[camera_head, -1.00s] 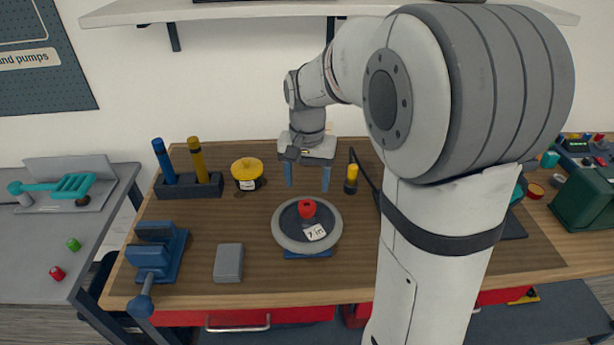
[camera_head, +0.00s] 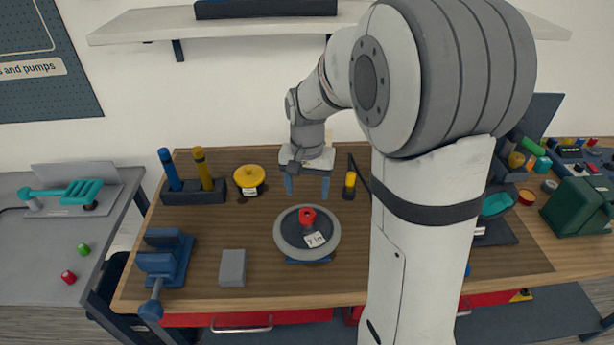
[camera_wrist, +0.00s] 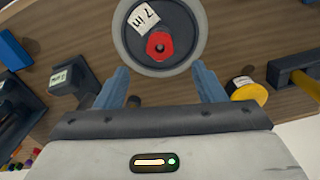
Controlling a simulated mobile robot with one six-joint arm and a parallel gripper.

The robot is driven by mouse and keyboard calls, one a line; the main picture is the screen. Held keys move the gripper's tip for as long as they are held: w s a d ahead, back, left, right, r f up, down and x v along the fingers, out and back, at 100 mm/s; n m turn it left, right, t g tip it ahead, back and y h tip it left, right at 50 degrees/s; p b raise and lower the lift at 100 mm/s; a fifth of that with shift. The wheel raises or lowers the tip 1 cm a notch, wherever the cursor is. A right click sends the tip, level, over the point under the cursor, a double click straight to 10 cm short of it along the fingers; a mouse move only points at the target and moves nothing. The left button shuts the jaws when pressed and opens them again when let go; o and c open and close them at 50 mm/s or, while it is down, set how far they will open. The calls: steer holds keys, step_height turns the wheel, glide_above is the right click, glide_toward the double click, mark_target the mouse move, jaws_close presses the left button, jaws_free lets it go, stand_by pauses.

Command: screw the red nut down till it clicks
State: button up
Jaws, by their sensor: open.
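The red nut (camera_head: 307,216) sits at the middle of a grey-rimmed wheel (camera_head: 284,239) with a dark hub and a white "7 in" tag. The wheel lies flat on a blue base on the wooden bench. In the wrist view the red nut (camera_wrist: 159,46) looks hexagonal with a dark hole in its centre. My gripper (camera_head: 307,190) is open and empty, with blue fingers pointing down, above and behind the wheel. In the wrist view my gripper's fingers (camera_wrist: 162,82) stand wide apart, short of the nut. How far down the nut sits cannot be told.
A yellow-lidded jar (camera_head: 249,178), a yellow-black bottle (camera_head: 349,185) and a rack of blue and yellow tools (camera_head: 193,196) stand at the back. A blue vise (camera_head: 166,262) and a grey block (camera_head: 232,268) lie left. Bench between block and wheel is clear.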

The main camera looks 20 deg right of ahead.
mark_target(307, 215)
steer(key=shift+f+p, duration=0.5)
steer(key=shift+f, duration=3.45)
steer(key=shift+c, duration=0.4)
steer(key=c, duration=1)
steer(key=m+b, duration=0.1)
steer(key=m, duration=0.4)
steer(key=shift+m, duration=0.3)
steer(key=m, duration=0.5)
steer(key=shift+b, duration=0.35)
steer(key=m, duration=0.5)
steer(key=shift+b, duration=0.3)
steer(key=m, duration=0.6)
steer(key=shift+b, duration=0.3)
steer(key=o, duration=1.1)
steer(key=shift+c, duration=0.2)
